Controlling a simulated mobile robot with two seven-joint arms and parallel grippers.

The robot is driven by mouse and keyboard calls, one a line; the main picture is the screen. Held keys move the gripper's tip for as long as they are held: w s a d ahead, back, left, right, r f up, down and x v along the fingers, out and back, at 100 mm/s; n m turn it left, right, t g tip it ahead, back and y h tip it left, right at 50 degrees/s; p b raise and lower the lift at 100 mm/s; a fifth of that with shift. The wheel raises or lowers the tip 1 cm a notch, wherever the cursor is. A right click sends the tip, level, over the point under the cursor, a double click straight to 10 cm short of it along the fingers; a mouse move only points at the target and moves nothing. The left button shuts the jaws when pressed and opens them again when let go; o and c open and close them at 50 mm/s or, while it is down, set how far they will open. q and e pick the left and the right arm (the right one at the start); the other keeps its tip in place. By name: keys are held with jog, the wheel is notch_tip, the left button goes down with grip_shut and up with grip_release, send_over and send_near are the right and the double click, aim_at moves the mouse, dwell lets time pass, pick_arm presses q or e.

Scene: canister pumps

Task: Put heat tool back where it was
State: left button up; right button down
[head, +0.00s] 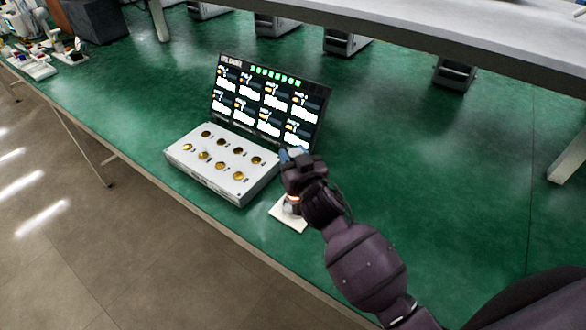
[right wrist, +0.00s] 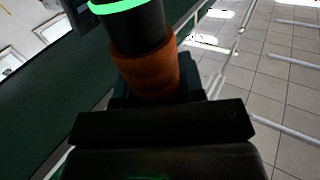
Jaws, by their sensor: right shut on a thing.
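My right gripper (head: 300,172) is over the green bench, at the right front corner of the white box. It is shut on the heat tool, which is mostly hidden by the hand in the head view; a small white and orange part (head: 292,199) shows below the fingers. In the right wrist view the heat tool (right wrist: 148,68) is a dark cylinder with a glowing green ring and an orange-brown band. A white square pad (head: 287,217) lies on the bench just below the hand; I cannot tell if the tool touches it. My left gripper is not in view.
The white box (head: 215,182) with several gold round buttons stands left of the hand, a lit display panel (head: 265,100) behind it. A grey shelf (head: 400,28) runs along the back. The green bench (head: 440,170) is clear to the right; its front edge is near.

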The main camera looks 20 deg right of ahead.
jog(key=shift+f+b, duration=0.5)
jog(key=shift+f, duration=1.5)
jog(key=c, duration=0.7)
grip_release()
jog(key=shift+f, duration=0.1)
jog(key=shift+c, duration=0.2)
jog(key=shift+r, duration=0.2)
jog(key=s, duration=1.2)
jog(key=shift+d, duration=0.45)
